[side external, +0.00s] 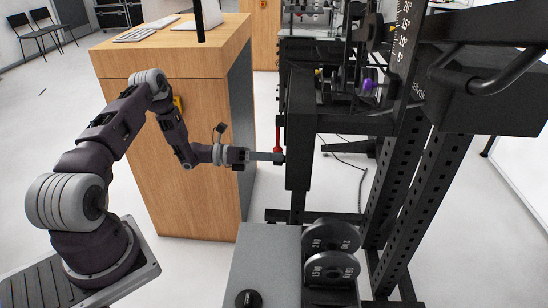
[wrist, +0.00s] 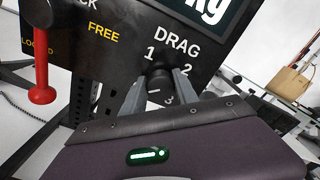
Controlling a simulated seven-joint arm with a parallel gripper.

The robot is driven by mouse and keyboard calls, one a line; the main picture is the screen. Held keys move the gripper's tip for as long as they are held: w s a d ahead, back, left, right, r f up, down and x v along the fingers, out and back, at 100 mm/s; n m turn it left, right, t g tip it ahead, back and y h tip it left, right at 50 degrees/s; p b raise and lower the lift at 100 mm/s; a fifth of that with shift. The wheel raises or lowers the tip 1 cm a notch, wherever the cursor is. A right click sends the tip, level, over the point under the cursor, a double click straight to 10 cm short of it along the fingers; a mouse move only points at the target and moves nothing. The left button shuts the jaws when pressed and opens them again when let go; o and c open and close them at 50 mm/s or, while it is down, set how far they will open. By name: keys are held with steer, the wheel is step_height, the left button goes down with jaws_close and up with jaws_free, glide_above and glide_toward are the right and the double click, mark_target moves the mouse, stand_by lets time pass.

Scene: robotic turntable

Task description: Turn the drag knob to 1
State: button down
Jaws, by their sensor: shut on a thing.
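The dark drag knob (wrist: 158,82) sits on the black panel (wrist: 115,50) under the white word DRAG, with the numbers 1, 2 and 3 around it. The 1 is above its left side, the 2 at its upper right and the 3 at its lower right. A short pale mark shows on the knob, but which number it points to I cannot tell. My gripper (wrist: 158,93) is shut on the knob, one finger on each side. In the side external view my gripper (side external: 276,157) reaches the panel's edge and the knob is mostly hidden.
A red lever (wrist: 42,80) hangs left of the knob, near the words FREE and LOCKED; it also shows above my gripper in the side external view (side external: 277,133). A wooden cabinet (side external: 180,130) stands behind my arm.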

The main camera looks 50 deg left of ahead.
steer(key=m, duration=0.4)
steer(key=shift+s, duration=0.1)
steer(key=m, duration=0.8)
steer(key=shift+s+d+m, duration=0.1)
steer(key=shift+m, duration=2)
steer(key=c, duration=0.9)
jaws_free()
steer(key=shift+c, duration=0.2)
